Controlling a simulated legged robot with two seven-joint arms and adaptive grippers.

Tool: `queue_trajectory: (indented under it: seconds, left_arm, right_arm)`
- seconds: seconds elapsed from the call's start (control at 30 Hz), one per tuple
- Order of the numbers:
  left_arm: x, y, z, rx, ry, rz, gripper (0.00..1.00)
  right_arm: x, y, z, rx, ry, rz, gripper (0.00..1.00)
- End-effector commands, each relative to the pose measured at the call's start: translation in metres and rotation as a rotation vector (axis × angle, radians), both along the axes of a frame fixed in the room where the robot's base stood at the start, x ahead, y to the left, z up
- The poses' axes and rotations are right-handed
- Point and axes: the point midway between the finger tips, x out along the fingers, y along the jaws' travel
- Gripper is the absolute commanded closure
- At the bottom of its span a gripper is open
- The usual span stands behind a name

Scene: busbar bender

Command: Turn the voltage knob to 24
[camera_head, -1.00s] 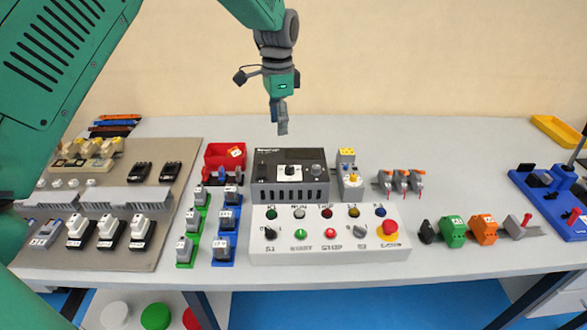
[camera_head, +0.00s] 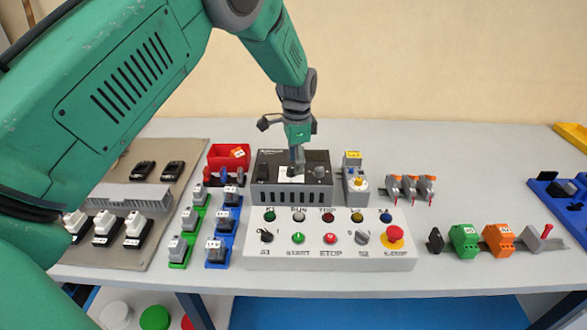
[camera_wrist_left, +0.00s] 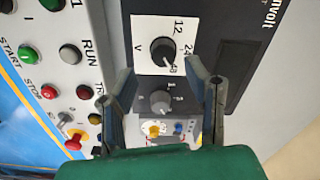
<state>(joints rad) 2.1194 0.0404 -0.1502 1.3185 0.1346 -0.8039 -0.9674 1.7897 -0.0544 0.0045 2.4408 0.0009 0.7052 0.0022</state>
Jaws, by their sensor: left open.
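The voltage knob (camera_wrist_left: 162,51) is round and black on a white plate marked V, 12, 24 and 48 in the left wrist view. A pale mark on it seems to face the 48 side; I cannot tell its exact setting. The plate sits on the dark top of the power supply unit (camera_head: 265,182). My left gripper (camera_head: 297,170) points down over this plate and hides the knob in the head view. In the left wrist view the open fingers (camera_wrist_left: 160,72) flank the space just beside the knob, with nothing between the tips. My right gripper is not visible.
A second grey knob (camera_head: 319,172) sits right of the plate. The button panel (camera_head: 330,251) stands in front, with a red emergency button (camera_head: 393,234). A red bin (camera_head: 228,157) stands behind left, and a small grey device (camera_head: 354,180) close on the right.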

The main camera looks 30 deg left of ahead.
Motion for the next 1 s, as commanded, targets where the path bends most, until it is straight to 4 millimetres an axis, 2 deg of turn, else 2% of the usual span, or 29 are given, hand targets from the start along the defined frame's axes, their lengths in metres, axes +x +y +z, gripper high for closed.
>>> queue_trajectory:
  seconds: [0.1, 0.27, 0.53, 0.57, 0.6, 0.7, 0.73, 1.0]
  left_arm:
    - [-0.001, 0.007, -0.017, -0.007, 0.001, 0.001, 0.57]
    - [-0.001, 0.016, -0.030, -0.017, 0.002, 0.003, 0.57]
    - [-0.001, 0.013, -0.030, -0.012, 0.003, 0.003, 0.57]
    - [-0.001, 0.011, -0.030, -0.011, 0.003, 0.003, 0.65]
    - [-0.001, 0.010, -0.029, -0.009, 0.003, 0.003, 0.79]
    - [-0.001, 0.006, -0.028, -0.004, 0.004, 0.002, 0.97]
    - [-0.001, 0.005, -0.028, -0.003, 0.004, 0.002, 1.00]
    - [0.002, 0.006, -0.027, -0.016, -0.003, 0.001, 1.00]
  right_arm:
    - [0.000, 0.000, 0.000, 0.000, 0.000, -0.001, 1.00]
    - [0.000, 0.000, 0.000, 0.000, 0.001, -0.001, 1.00]
    - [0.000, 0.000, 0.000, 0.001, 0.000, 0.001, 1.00]
    - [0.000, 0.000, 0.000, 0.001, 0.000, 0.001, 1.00]
    - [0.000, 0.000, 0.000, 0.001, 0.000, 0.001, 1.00]
    - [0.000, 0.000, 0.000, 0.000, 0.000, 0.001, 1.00]
    - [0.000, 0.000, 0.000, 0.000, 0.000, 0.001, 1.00]
    - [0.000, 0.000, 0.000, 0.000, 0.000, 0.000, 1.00]
